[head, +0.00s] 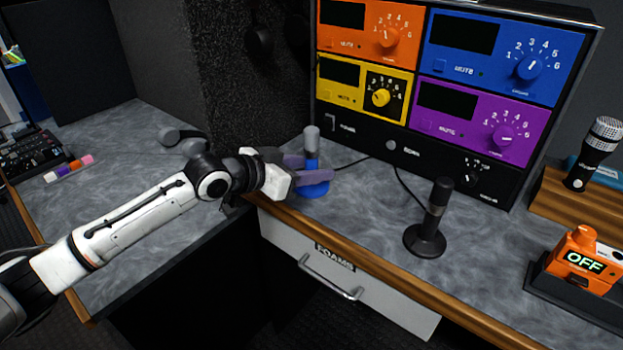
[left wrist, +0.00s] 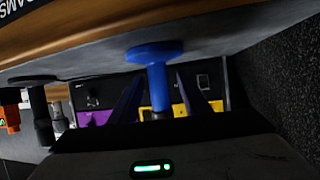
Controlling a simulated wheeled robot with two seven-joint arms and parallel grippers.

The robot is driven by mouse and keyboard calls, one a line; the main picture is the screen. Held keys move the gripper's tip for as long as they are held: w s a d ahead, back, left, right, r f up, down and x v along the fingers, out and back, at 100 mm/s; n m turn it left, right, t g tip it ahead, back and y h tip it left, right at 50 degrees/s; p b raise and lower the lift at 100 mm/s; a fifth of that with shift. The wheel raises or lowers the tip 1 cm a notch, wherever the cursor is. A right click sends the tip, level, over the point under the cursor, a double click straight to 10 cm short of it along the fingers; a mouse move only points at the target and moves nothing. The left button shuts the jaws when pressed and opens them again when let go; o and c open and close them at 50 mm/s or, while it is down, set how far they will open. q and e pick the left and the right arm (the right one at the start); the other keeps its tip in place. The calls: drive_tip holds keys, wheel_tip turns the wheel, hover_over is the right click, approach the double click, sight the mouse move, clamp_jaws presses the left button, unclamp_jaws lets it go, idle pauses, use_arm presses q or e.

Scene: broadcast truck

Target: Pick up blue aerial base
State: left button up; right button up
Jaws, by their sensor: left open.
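The blue aerial base (head: 313,187) stands upright on the grey counter near its front edge, with a blue disc foot, a blue stem and a grey top. My left gripper (head: 306,169) is open at the stem, and its purple fingers lie on both sides of it in the head view. In the left wrist view the picture is upside down, and the blue aerial base (left wrist: 156,70) stands between the two finger tips (left wrist: 161,95). I cannot tell whether the fingers touch it. My right gripper is not in view.
A black aerial base (head: 426,240) stands to the right on the counter. Behind is a rack with orange, blue, yellow and purple panels (head: 470,110). A drawer (head: 345,275) labelled FOAMS is below. An orange OFF unit (head: 582,260) and a microphone (head: 592,150) are at the right.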

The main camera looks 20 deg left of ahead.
sight(317, 127)
use_arm(q)
drive_tip(key=x, duration=0.4)
drive_tip(key=shift+w+d+f, duration=0.1)
drive_tip(key=shift+f, duration=0.15)
clamp_jaws()
drive_tip(key=shift+r, duration=5.15)
